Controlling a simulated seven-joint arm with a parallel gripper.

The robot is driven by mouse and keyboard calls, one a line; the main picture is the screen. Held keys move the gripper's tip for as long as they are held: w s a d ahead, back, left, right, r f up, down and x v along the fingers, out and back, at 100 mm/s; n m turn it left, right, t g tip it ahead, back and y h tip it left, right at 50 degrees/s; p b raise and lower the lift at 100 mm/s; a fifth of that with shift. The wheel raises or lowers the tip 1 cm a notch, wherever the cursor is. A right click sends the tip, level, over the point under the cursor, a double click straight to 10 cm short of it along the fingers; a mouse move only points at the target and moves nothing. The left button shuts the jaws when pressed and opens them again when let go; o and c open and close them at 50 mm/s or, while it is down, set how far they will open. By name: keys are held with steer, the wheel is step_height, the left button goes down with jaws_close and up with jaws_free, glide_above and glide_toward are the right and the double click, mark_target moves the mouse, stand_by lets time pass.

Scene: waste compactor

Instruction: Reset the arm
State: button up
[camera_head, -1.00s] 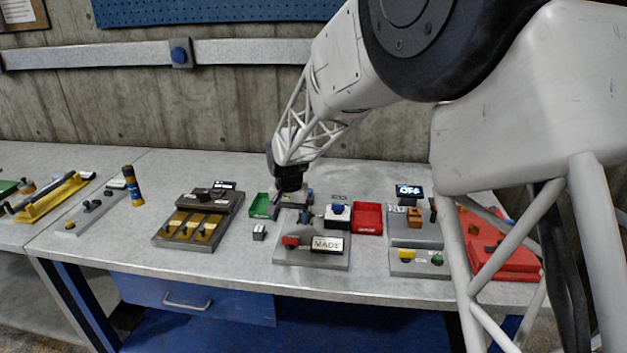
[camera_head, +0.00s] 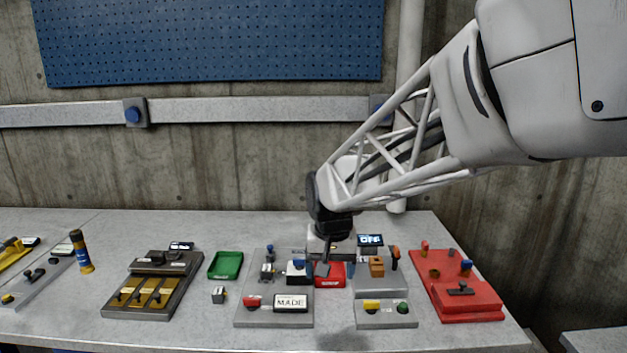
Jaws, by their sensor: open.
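My arm reaches in from the right, and my gripper (camera_head: 322,268) points down over the workbench (camera_head: 200,342). It is open and looks empty. In the picture it overlaps the small red tray (camera_head: 329,280) and the right side of the grey panel with the "MADE" display (camera_head: 291,303). Its height above them is hard to judge, and the fingers are small and partly merged with the things behind. The station with the "OFF" screen (camera_head: 370,240) stands just right of my gripper.
A green tray (camera_head: 225,265), a small grey block (camera_head: 219,295) and a dark panel with yellow slots (camera_head: 154,287) lie to the left. A red board (camera_head: 458,288) lies at the right. A yellow-and-dark cylinder (camera_head: 81,252) stands at the far left. The bench front is mostly clear.

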steer(key=s+d, duration=0.7)
steer(key=s, duration=0.5)
steer(key=s+d+t, duration=0.1)
steer(key=s+d, duration=0.7)
steer(key=s, duration=0.5)
steer(key=shift+s+r, duration=0.3)
steer(key=shift+r, duration=0.15)
steer(key=shift+c, duration=0.4)
